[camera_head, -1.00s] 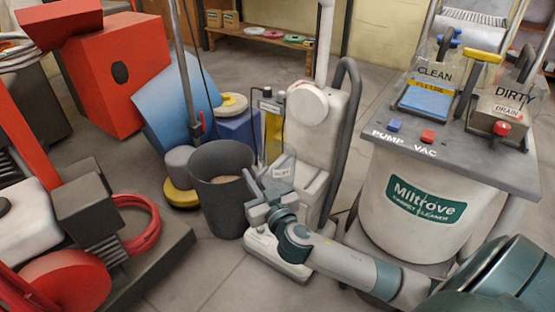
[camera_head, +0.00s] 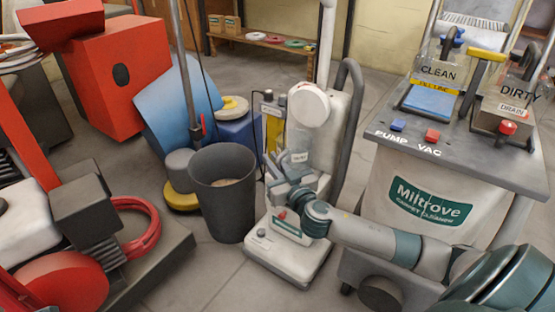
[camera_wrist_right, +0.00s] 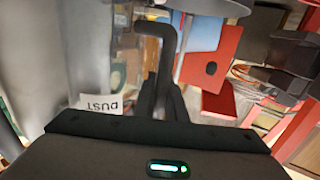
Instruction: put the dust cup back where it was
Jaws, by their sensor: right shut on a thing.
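The dust cup (camera_head: 299,143) is clear and sits against the front of the white upright vacuum (camera_head: 290,258), below its round white housing (camera_head: 308,104). Its white DUST label (camera_wrist_right: 98,104) reads upside down in the right wrist view. My right gripper (camera_head: 277,172) is shut on the cup, at its dark handle (camera_wrist_right: 153,40) in the wrist view. The cup looks roughly upright. I cannot tell whether it is seated in the vacuum or just in front of it. My left gripper is not in view.
A dark bin (camera_head: 222,210) with some dust inside stands just left of the vacuum. A large Miltrove carpet cleaner (camera_head: 420,205) stands to the right, near my right arm. Red machines (camera_head: 110,75) fill the left. A low bench (camera_head: 262,40) is at the back.

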